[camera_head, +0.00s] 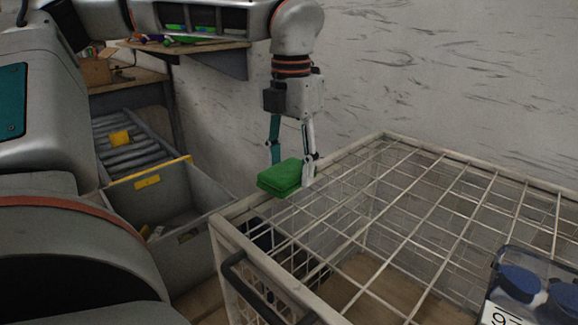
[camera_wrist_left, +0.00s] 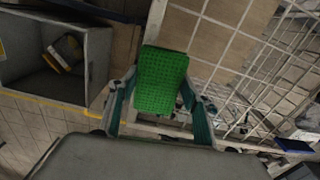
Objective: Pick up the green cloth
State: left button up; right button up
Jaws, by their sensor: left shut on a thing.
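The green cloth (camera_head: 283,177) is a folded pad at the fingertips of my left gripper (camera_head: 291,160), which points down. It hangs over the near left corner area of a wire-topped cart. In the left wrist view the cloth (camera_wrist_left: 161,80) shows its textured green face between the two teal fingers of my left gripper (camera_wrist_left: 160,98), and the fingers are shut on it. I cannot tell from these views whether the cloth touches the cart's rim. My right gripper is not in view.
The white wire cart (camera_head: 400,190) fills the right side, with a dark handle at its front. A clear bin with blue-capped bottles (camera_head: 535,290) sits at the right edge. A grey bin (camera_head: 195,225) stands left of the cart, with a roller rack (camera_head: 128,148) behind.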

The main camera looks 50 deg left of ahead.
aim_at(290, 167)
pick_arm(q)
notch_tip(290, 167, up, 18)
jog(key=p, duration=0.3)
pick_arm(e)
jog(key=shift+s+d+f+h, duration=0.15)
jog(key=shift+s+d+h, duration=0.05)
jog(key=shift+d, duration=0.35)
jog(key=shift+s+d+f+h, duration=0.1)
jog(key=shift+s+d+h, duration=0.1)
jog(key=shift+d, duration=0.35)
pick_arm(q)
jog(key=shift+f, duration=0.1)
